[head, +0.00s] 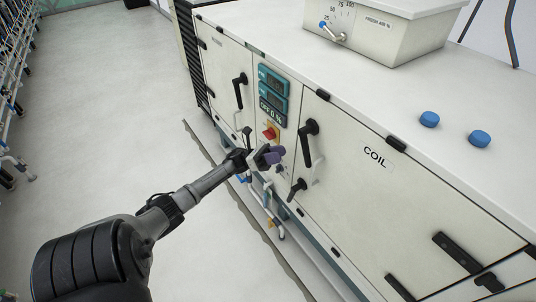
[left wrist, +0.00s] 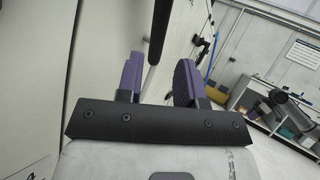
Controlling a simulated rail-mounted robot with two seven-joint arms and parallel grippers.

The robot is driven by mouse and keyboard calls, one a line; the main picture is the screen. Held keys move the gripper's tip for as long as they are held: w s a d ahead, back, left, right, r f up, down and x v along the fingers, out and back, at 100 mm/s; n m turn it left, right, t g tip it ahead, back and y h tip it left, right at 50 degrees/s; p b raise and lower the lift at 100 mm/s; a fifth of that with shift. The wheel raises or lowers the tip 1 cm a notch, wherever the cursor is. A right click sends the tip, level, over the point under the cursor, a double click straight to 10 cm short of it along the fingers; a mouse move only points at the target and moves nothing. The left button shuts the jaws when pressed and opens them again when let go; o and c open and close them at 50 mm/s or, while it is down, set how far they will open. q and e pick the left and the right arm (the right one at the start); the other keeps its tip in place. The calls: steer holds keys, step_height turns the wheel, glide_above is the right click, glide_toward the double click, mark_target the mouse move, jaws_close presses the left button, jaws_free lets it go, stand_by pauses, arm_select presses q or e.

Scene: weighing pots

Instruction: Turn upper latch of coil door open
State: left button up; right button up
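The coil door (head: 400,210) is a cream panel labelled "COIL" at the right of the head view, and it looks shut. Its black upper latch (head: 308,142) points downward near the door's upper left edge. A black lower latch (head: 297,189) sits below it. My left gripper (head: 274,154) has purple fingers and is left of the upper latch, in front of the panel strip. In the left wrist view the left gripper (left wrist: 158,80) is open. A dark bar (left wrist: 158,35) shows between and beyond its fingers; I cannot tell which part it is. My right gripper is out of view.
Left of the coil door are teal displays (head: 273,90), a red-and-yellow switch (head: 270,133) and another door with a black latch (head: 239,91). Pipes (head: 268,205) run low along the cabinet. The floor (head: 100,110) at left is largely clear.

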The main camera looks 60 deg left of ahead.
arm_select(q)
steer(key=shift+v, duration=1.85)
